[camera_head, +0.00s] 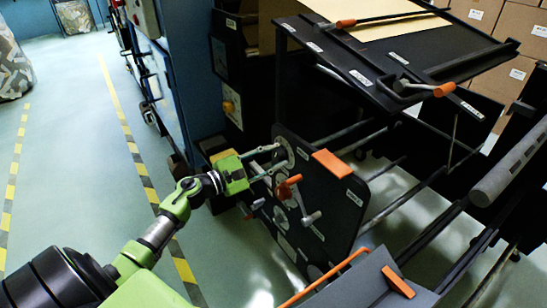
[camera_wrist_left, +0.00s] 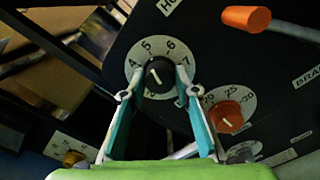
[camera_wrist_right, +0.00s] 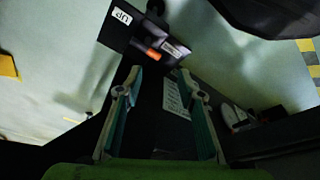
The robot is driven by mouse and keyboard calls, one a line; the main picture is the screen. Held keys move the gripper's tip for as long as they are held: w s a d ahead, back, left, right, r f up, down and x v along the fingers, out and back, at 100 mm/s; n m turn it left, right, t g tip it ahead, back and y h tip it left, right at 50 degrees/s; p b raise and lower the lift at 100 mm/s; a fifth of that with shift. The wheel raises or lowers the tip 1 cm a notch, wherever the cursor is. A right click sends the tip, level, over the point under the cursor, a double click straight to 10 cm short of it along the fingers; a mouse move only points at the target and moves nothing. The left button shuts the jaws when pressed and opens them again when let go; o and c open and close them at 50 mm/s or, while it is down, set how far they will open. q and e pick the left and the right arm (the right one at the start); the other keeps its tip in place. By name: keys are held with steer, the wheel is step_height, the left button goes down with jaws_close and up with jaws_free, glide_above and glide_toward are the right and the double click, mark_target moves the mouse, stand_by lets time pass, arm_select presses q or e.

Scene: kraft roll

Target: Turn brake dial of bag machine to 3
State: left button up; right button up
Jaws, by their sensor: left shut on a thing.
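My left gripper (camera_wrist_left: 159,78) is shut on the black knob (camera_wrist_left: 160,74) of a dial, its fingers on either side. The dial's pale scale plate (camera_wrist_left: 148,46) shows 4, 5, 6 and 7 on its visible part; its lower part is hidden. The knob's white pointer line slants towards the upper left, around the 5. A label starting "BRA" (camera_wrist_left: 307,77), cut off, is at the right edge; I cannot tell which control it names. In the head view, my left gripper (camera_head: 279,161) reaches the black panel (camera_head: 335,214). My right gripper (camera_wrist_right: 159,76) is open and empty.
An orange-knobbed dial (camera_wrist_left: 227,117) marked 20, 25, 30 sits close to the right finger. An orange-ended lever (camera_wrist_left: 246,19) is at the upper right. Metal rollers (camera_head: 510,160) lie right of the panel. Floor (camera_head: 90,190) on the left is clear.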

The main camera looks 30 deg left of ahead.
arm_select(q)
steer(key=shift+n, duration=0.3)
arm_select(e)
steer(key=shift+r, duration=0.1)
arm_select(q)
steer(key=n, duration=0.2)
steer(key=shift+n, duration=0.4)
steer(key=n, duration=0.2)
steer(key=shift+n, duration=0.4)
steer(key=n, duration=0.2)
steer(key=shift+n+p, duration=0.35)
steer(key=shift+n, duration=0.05)
steer(key=n+p, duration=0.2)
steer(key=n, duration=0.5)
steer(key=shift+n+p, duration=0.5)
steer(key=shift+n, duration=0.4)
arm_select(e)
steer(key=s+f, duration=0.3)
steer(key=f, duration=0.9)
steer(key=shift+d+f+g, duration=0.15)
steer(key=shift+f+g, duration=0.15)
steer(key=shift+g, duration=0.1)
steer(key=shift+s, duration=0.15)
